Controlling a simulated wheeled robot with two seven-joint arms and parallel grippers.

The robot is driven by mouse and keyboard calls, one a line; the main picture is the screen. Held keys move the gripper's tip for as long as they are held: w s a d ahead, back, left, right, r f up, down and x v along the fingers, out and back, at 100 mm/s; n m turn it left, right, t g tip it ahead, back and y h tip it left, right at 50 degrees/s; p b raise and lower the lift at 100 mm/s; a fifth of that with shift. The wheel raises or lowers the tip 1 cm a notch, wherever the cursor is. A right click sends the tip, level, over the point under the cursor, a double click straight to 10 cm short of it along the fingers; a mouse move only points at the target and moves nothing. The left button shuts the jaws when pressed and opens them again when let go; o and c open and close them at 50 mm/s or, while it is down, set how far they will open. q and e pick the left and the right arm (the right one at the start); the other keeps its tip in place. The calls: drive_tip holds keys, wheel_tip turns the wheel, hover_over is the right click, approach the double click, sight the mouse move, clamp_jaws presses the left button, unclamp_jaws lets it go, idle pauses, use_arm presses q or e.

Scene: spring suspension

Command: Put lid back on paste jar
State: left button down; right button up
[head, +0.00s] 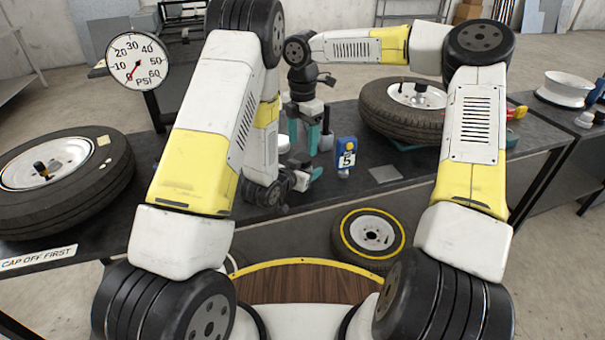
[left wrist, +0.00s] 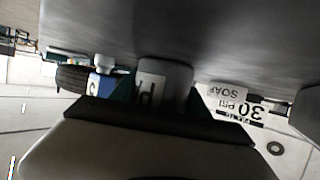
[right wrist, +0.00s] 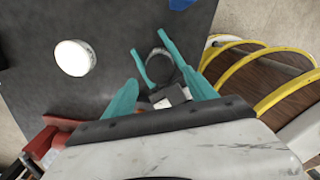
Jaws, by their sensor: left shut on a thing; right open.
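The grey paste jar (right wrist: 160,67) stands between the teal fingers of my left gripper (right wrist: 152,48), which is shut on it. Its dark round top faces up in the right wrist view, and its labelled side (left wrist: 160,85) shows in the left wrist view. A thick white disc (right wrist: 74,58), which looks like the lid, lies flat on the table beyond the jar. It also shows in the head view (head: 283,144). My right gripper (head: 303,147) is open and empty, pointing down above the jar and left gripper. In the head view the jar is largely hidden by the grippers.
A blue gauge marked 5 (head: 346,155) stands to the right of the grippers. A tyre (head: 400,108) lies at the right of the dark table (head: 420,165), another (head: 75,190) at the left. A grey plate (head: 385,174) lies near the front edge.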

sight(302, 158)
drive_tip(key=shift+f, duration=2.35)
clamp_jaws()
drive_tip(key=m, duration=0.3)
